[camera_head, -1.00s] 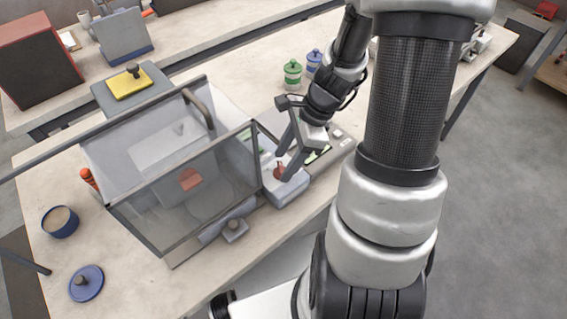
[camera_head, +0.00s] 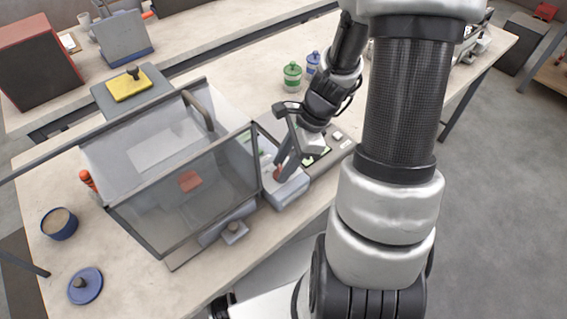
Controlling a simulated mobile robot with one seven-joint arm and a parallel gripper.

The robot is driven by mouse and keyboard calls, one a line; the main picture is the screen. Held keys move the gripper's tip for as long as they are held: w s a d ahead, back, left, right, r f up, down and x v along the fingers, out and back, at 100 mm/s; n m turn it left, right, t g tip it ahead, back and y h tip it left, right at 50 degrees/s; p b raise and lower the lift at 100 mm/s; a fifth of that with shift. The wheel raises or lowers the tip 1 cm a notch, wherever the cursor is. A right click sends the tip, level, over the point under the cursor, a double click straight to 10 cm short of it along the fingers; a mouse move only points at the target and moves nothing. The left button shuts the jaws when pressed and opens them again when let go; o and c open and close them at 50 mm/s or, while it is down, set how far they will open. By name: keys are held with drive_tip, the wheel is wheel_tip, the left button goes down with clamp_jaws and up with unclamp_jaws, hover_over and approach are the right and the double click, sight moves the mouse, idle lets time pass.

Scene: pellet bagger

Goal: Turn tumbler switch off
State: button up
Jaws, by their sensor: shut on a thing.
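A small red switch (camera_head: 278,174) sits on a grey box (camera_head: 288,189) at the right front corner of the clear-walled bagger (camera_head: 180,185). I take it to be the tumbler switch. My gripper (camera_head: 279,165) comes down on it from the upper right, with its fingertips at the switch. The fingers are close together and shut on the red switch. They hide most of it, so its exact tilt cannot be told.
The bagger's walls and dark frame stand just left of my gripper. A panel with keys (camera_head: 337,138) lies behind it to the right. A green jar (camera_head: 292,75) and a blue jar (camera_head: 313,62) stand farther back.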

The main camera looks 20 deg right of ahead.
drive_tip(key=shift+n, duration=0.3)
drive_tip(key=n+g, duration=0.1)
drive_tip(key=n, duration=0.1)
drive_tip(key=n+g+p, duration=0.1)
drive_tip(key=n, duration=0.2)
drive_tip(key=shift+w, duration=0.2)
drive_tip(key=n+g, duration=0.1)
drive_tip(key=n, duration=0.2)
drive_tip(key=n+g+h+p, duration=0.1)
drive_tip(key=n, duration=0.2)
drive_tip(key=shift+w+a, duration=0.1)
drive_tip(key=shift+w, duration=0.05)
drive_tip(key=o, duration=1.1)
drive_tip(key=shift+r+h, duration=0.1)
drive_tip(key=shift+h, duration=0.2)
drive_tip(key=v, duration=1.7)
drive_tip(key=shift+r+p, duration=0.1)
drive_tip(key=shift+p, duration=0.25)
